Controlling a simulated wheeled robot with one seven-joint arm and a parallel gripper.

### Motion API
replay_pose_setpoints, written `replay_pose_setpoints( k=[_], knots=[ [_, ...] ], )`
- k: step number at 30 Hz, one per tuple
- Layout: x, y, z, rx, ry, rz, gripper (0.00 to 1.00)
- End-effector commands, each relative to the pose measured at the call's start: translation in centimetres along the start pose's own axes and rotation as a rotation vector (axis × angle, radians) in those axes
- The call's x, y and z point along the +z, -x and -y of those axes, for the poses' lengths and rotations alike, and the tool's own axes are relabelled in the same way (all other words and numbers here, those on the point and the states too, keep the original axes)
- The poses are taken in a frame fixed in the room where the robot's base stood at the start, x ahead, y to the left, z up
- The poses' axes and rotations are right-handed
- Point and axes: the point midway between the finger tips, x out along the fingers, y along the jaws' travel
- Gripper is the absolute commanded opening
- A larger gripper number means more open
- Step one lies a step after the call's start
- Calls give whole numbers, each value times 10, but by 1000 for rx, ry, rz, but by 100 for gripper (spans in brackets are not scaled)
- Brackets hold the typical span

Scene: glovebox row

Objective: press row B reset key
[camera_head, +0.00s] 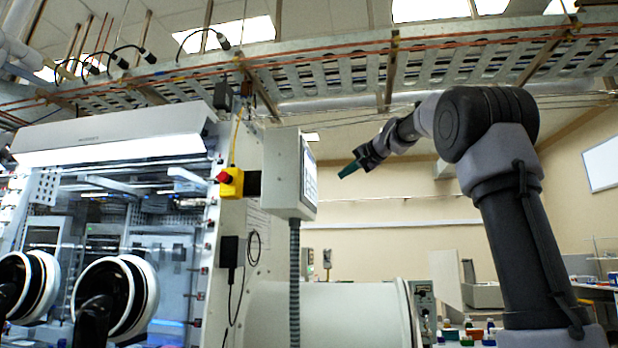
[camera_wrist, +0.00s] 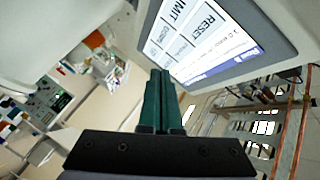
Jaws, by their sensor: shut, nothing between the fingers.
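A grey control box (camera_head: 283,170) is mounted beside the glovebox, its lit screen (camera_head: 309,175) facing right. In the wrist view the screen (camera_wrist: 205,45) appears rotated, with pale keys. One key reads RESET (camera_wrist: 208,22); another partly cut off at the top edge seems to read LIMIT (camera_wrist: 178,12). The small text is not legible, so I cannot tell which row it names. My gripper (camera_head: 346,171) has green fingers, shut and empty, to the right of the screen and apart from it. In the wrist view its fingertips (camera_wrist: 160,73) appear near the screen's edge.
A yellow box with a red emergency button (camera_head: 228,180) hangs left of the control box. The glovebox with round glove ports (camera_head: 118,298) stands at left. A large pale cylinder (camera_head: 345,310) lies below. A cable tray (camera_head: 330,75) runs overhead. Open air surrounds my gripper.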

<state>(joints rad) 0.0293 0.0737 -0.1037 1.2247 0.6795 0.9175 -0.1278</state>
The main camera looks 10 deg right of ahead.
Motion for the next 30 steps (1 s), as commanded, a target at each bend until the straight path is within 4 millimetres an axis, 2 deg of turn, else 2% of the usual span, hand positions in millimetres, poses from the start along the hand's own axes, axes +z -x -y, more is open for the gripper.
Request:
replay_pose_setpoints(
  k=[15, 21, 30],
  knots=[
    [35, -47, 34, 0, 2, 2, 0],
    [41, -56, 40, 0, 1, 0, 0],
    [42, -57, 41, 0, 0, 0, 0]
  ],
)
